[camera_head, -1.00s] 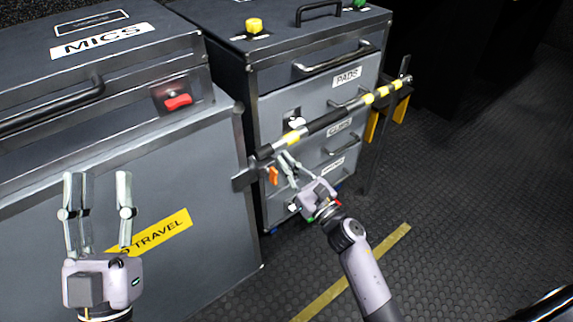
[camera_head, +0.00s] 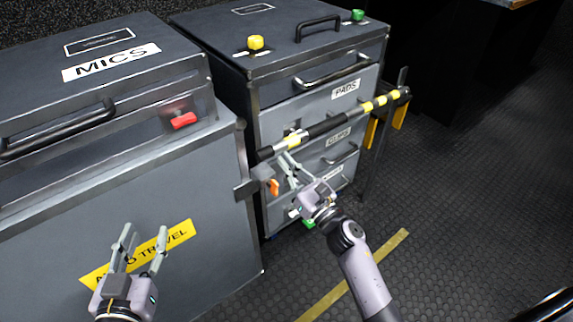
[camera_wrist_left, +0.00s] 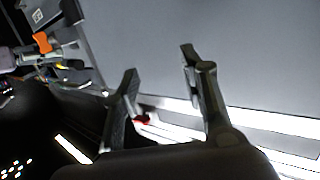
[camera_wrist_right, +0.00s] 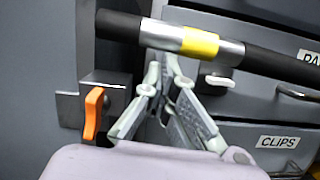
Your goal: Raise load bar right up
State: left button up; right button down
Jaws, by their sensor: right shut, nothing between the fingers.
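The load bar (camera_head: 330,124) is dark with silver and yellow bands and crosses the front of the drawer cabinet. Its near, left end is above the grey bracket (camera_head: 246,187) with the orange lever (camera_head: 274,187); the right wrist view shows a gap between bar (camera_wrist_right: 262,58) and bracket (camera_wrist_right: 68,108). Its far end is at the yellow-legged stand. My right gripper (camera_head: 287,161) is shut and empty, fingertips just under the bar near its left silver band; they seem to touch its underside. My left gripper (camera_head: 145,233) is open and empty before the MICS case.
The MICS case (camera_head: 40,190) with a red latch (camera_head: 183,120) stands at left. The drawer cabinet (camera_head: 270,75) has a yellow knob (camera_head: 256,42) and a green knob (camera_head: 358,15) on top. Black floor (camera_head: 480,210) lies open at right.

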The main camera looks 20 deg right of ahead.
pick_arm(q)
jog(key=s+a+f+g+y+p, duration=0.1)
jog(key=s+a+f+g+p, duration=0.1)
jog(key=s+f+g+p, duration=0.2)
jog(key=s+a+f+g+y+p, duration=0.1)
jog(key=s+f+g+p, duration=0.4)
jog(key=f, duration=1.5)
jog(key=s+a+f+g+y+p, duration=0.1)
jog(key=s+a+f+g+p, duration=0.2)
jog(key=s+f, duration=0.9)
jog(key=shift+a+g+y+p, duration=0.35)
jog(key=shift+g+p, duration=0.5)
jog(key=shift+g, duration=0.25)
pick_arm(e)
notch_tip(320, 180, up, 17)
jog(key=d, duration=0.2)
jog(key=shift+w+d+r+m, duration=0.15)
jog(key=shift+w+r+m, duration=0.05)
jog(key=shift+w+m, duration=0.25)
jog(key=shift+f, duration=0.1)
